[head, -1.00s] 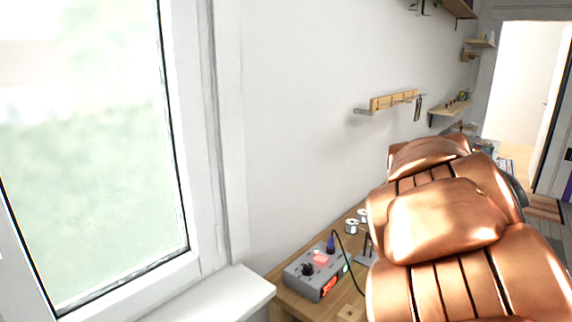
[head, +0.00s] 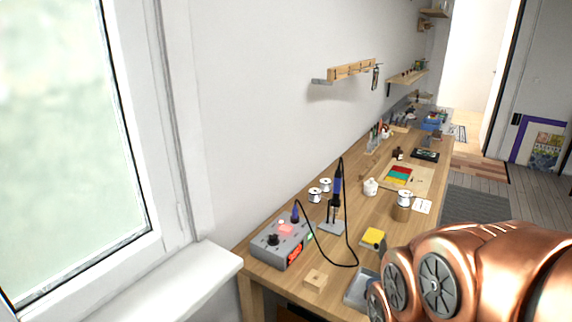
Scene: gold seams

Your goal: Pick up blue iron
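The blue soldering iron (head: 338,180) stands upright in a grey stand on the wooden workbench (head: 300,282). A black cable runs from it in a loop across the bench to a grey soldering station (head: 282,244) with a red display. My copper-coloured arm fills the lower right of the head view, to the right of the iron and apart from it. My gripper is not in the picture.
Behind the iron are white spools (head: 315,195). A wall rack (head: 350,70) hangs above. The window and sill are at left.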

